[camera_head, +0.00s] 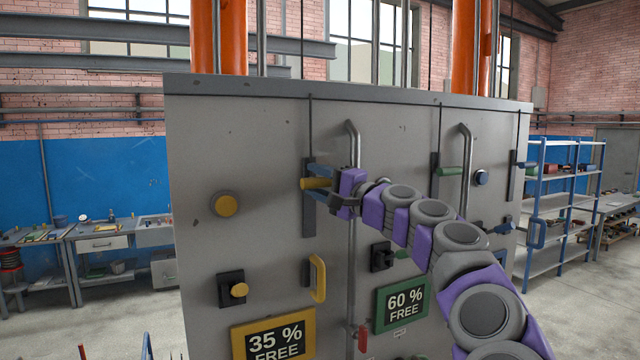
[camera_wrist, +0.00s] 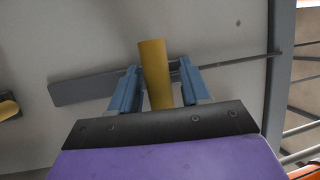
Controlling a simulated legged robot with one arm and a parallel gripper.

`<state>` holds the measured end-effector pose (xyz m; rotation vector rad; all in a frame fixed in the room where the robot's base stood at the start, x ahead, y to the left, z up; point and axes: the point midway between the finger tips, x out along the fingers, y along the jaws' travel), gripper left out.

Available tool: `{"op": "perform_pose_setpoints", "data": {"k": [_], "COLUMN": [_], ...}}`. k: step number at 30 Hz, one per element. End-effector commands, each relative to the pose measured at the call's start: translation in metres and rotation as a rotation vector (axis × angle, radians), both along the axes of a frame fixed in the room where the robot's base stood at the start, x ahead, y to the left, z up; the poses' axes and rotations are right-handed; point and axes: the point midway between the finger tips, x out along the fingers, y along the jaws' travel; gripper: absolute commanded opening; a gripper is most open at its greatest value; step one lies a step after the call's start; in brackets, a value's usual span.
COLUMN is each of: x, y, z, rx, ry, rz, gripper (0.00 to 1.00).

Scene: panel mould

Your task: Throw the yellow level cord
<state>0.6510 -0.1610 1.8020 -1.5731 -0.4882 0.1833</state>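The yellow cord handle (camera_head: 315,183) sticks out from a dark vertical plate on the grey panel, with a thin cord running up above it. My gripper (camera_head: 318,182) is at this handle, its blue fingers above and below it. In the wrist view, the yellow handle (camera_wrist: 155,70) stands between the two fingers of my gripper (camera_wrist: 158,88). Narrow gaps show beside the handle, so the fingers look open around it rather than closed on it. The handle's near end is hidden behind the gripper's dark edge.
A grey vertical pipe (camera_head: 352,240) runs close beside my gripper.

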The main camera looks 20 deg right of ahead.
Motion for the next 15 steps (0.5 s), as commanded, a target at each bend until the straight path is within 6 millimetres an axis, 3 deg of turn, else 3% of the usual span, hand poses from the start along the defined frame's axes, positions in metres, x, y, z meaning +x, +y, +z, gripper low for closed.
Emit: {"op": "perform_pose_setpoints", "data": {"k": [10,15], "x": [-0.002,-0.014], "y": [-0.003,-0.009], "z": [-0.001,-0.003], "rx": [0.000,0.002], "ry": [0.000,-0.001], "rz": [-0.001,-0.003], "gripper": [0.53,0.53]}}
